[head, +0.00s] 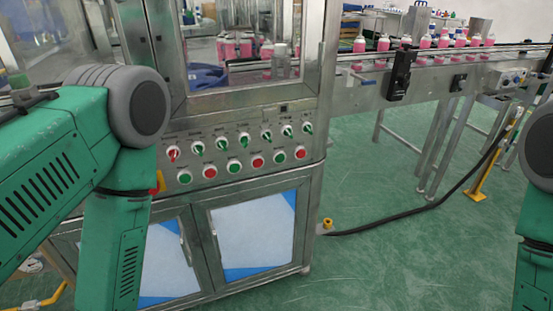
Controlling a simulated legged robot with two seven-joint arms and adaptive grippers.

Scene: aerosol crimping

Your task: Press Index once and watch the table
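A slanted steel control panel (240,150) faces me on the machine. Its upper row holds several selector switches, one red (173,154) at the left and the others green. Its lower row holds green and red push buttons, such as a green one (234,167) and a red one (258,161). The labels are too small to read, so I cannot tell which one is Index. Behind the glass window (240,50) stand pink cans (228,47); the table under them is mostly hidden. My green left arm covers the panel's left end. Neither gripper shows.
A conveyor (430,65) with a row of pink cans (441,42) runs off to the right. A black cable (400,222) crosses the green floor, with a yellow fitting (327,224) by the cabinet. The floor at right is mostly clear.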

